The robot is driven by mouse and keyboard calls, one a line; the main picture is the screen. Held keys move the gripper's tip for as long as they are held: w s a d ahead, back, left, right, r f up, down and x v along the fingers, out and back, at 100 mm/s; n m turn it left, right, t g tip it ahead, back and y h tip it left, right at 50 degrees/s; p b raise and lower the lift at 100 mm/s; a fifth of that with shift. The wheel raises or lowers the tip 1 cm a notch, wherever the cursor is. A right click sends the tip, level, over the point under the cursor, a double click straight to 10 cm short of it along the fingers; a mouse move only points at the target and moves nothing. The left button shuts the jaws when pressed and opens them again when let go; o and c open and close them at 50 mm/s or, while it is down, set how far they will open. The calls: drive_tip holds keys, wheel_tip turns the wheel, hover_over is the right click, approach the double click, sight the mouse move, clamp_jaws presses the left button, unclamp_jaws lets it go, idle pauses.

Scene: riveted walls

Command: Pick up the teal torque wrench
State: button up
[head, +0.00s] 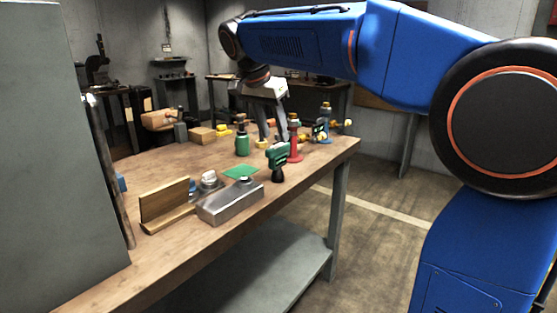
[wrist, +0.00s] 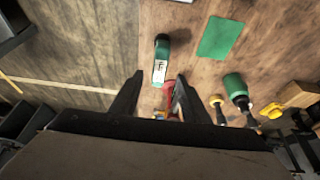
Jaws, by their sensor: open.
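A teal-green tool with a black lower end (head: 278,158) stands near the right front of the workbench. It is the likeliest match for the teal torque wrench, but its shape looks more like a hand driver and I cannot be sure. In the wrist view the green tool (wrist: 161,47) with a pale label lies just beyond my fingertips, in line with the gap between them. My gripper (head: 273,143) points down over the bench, behind the tool in the head view. In the wrist view my gripper (wrist: 160,78) is open, with its fingers apart and nothing held.
A red tool (head: 295,142) stands close to the right finger. A green bottle (head: 242,143), a green mat (head: 241,172), a metal box (head: 230,204) and a wooden stand (head: 165,205) are on the workbench (head: 120,225). The bench edge is close on the right; floor lies beyond.

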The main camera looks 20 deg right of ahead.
sight(281, 157)
drive_tip(key=x, duration=0.9)
drive_tip(key=shift+s+f, duration=0.15)
drive_tip(key=shift+f, duration=0.35)
drive_tip(key=shift+a, duration=0.1)
drive_tip(key=shift+c, duration=0.7)
clamp_jaws()
